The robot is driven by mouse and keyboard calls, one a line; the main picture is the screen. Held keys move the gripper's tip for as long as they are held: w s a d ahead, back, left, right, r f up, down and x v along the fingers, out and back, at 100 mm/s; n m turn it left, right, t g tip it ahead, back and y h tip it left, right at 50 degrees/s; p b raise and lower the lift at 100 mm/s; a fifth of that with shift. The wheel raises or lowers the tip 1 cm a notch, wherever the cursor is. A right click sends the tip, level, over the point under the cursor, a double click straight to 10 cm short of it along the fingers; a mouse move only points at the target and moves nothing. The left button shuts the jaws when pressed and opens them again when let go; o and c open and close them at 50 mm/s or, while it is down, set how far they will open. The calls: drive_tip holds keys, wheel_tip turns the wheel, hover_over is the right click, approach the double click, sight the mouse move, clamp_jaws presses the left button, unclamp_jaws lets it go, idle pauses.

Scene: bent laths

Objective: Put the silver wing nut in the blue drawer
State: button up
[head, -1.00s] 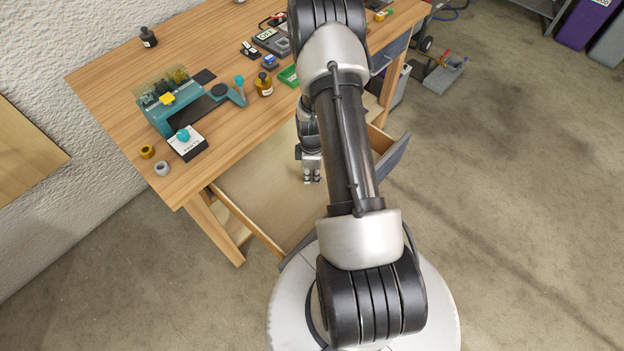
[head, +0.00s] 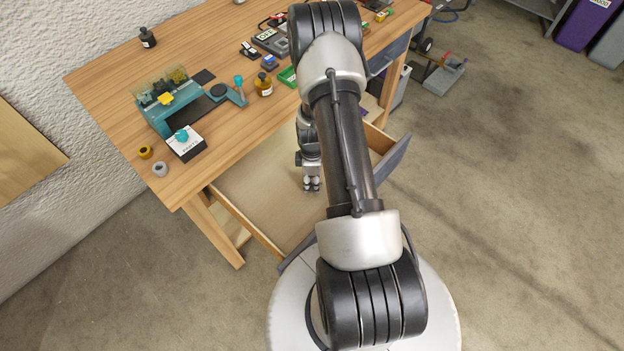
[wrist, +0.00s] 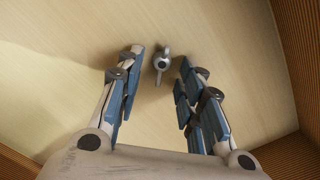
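The blue drawer (head: 396,160) is pulled out from the bench, with a grey-blue front and a pale wooden floor. My gripper (head: 312,189) hangs inside it, fingers pointing down, low over the floor. In the wrist view my gripper (wrist: 160,72) has its two fingers spread apart. The silver wing nut (wrist: 161,62) shows between the fingertips, with a gap on each side, against the drawer floor. Whether it lies fully on the floor is hard to tell. In the head view I cannot make out the wing nut, and my arm hides part of the drawer.
The drawer's wooden side walls (wrist: 298,50) stand close around my gripper. The drawer floor around the gripper is clear.

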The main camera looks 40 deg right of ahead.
drive_tip(key=shift+r, duration=0.1)
wheel_tip(320, 180, up, 12)
drive_tip(key=p, duration=0.4)
wheel_tip(320, 180, up, 13)
drive_tip(key=m+t, duration=0.1)
drive_tip(key=m, duration=0.1)
hover_over(312, 183)
drive_tip(key=w+a, duration=0.3)
drive_tip(key=a, duration=0.2)
drive_tip(key=s+a+r+m+t, duration=0.1)
drive_tip(key=a+r, duration=0.3)
drive_tip(key=r, duration=0.2)
drive_tip(key=s+a+r+m, duration=0.1)
drive_tip(key=s+a+r, duration=0.1)
drive_tip(key=a+r, duration=0.3)
drive_tip(key=s+a+r+m+t, duration=0.1)
drive_tip(key=s+a+r+m, duration=0.1)
drive_tip(key=s+a+r, duration=0.2)
drive_tip(key=s+a+r+m+t, duration=0.1)
drive_tip(key=s+a+r+m, duration=0.1)
drive_tip(key=s+a+r, duration=0.3)
drive_tip(key=s+r, duration=0.3)
drive_tip(key=s, duration=0.2)
drive_tip(key=shift+s+a+r+m+t, duration=0.15)
drive_tip(key=shift+s+a+m+t, duration=0.15)
drive_tip(key=shift+s+m, duration=0.1)
